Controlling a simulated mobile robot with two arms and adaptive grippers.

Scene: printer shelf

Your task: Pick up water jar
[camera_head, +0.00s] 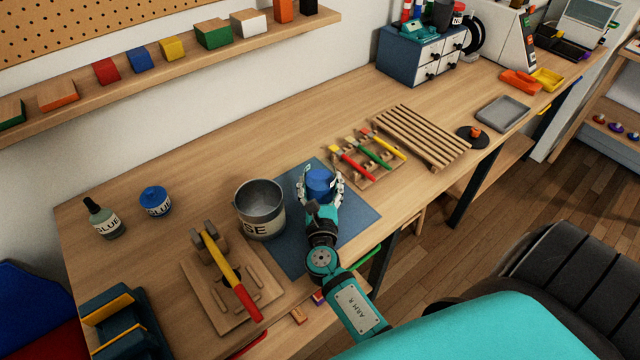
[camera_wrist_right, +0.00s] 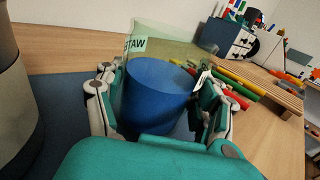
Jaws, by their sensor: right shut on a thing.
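The water jar (camera_head: 320,183) is a clear jar with blue content, standing over the blue mat (camera_head: 358,222) in the head view. In the right wrist view the jar (camera_wrist_right: 158,90) shows its blue content and part of a white label on its clear wall. My right gripper (camera_head: 321,178) is shut on the jar, with fingers on both sides of it. I cannot tell whether the jar's base touches the mat. My left gripper is not in view.
A metal bucket (camera_head: 260,210) stands close to the left of the jar. A rack of brushes (camera_head: 369,157) lies to the right, with a slatted wooden rack (camera_head: 422,136) beyond. A wooden board with a yellow-and-red tool (camera_head: 232,277) lies left. Bench behind the jar is clear.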

